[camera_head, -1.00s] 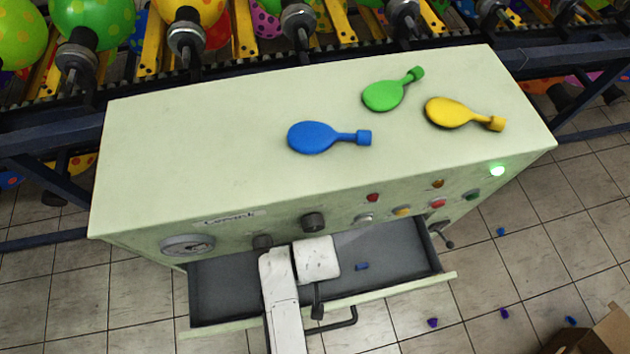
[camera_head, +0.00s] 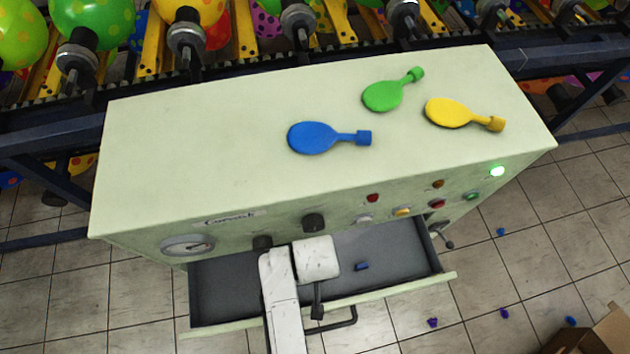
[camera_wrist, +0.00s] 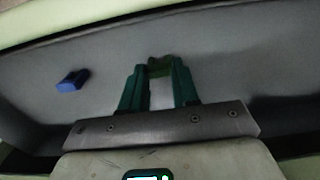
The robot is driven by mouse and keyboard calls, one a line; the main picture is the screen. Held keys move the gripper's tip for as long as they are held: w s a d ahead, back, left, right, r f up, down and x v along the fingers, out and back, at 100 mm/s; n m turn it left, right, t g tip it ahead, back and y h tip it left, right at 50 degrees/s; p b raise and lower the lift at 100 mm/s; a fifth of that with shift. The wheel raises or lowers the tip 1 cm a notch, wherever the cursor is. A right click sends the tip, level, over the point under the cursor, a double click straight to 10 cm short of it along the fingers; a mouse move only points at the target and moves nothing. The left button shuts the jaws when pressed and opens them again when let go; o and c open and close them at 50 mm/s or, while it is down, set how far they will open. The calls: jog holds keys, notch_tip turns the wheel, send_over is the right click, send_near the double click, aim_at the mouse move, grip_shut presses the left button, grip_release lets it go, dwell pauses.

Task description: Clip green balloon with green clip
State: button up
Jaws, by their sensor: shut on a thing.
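A flat green balloon (camera_head: 383,96) lies on the pale green cabinet top (camera_head: 220,130), its neck pointing to the upper right. No clip shows on its neck. In the wrist view my gripper (camera_wrist: 158,73) is inside the open drawer, its two dark green fingers shut on a small green clip (camera_wrist: 159,64) at their tips. In the head view my white arm reaches over the drawer front (camera_head: 385,289) and hides the gripper and the green clip.
A blue balloon (camera_head: 312,138) and a yellow balloon (camera_head: 447,112) lie on the same top. A blue clip (camera_head: 362,266) lies in the drawer, also in the wrist view (camera_wrist: 71,81). Knobs and buttons line the cabinet front. A conveyor with inflated balloons runs behind.

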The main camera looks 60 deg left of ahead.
jog(key=shift+r+p, duration=3)
jog(key=shift+r, duration=2)
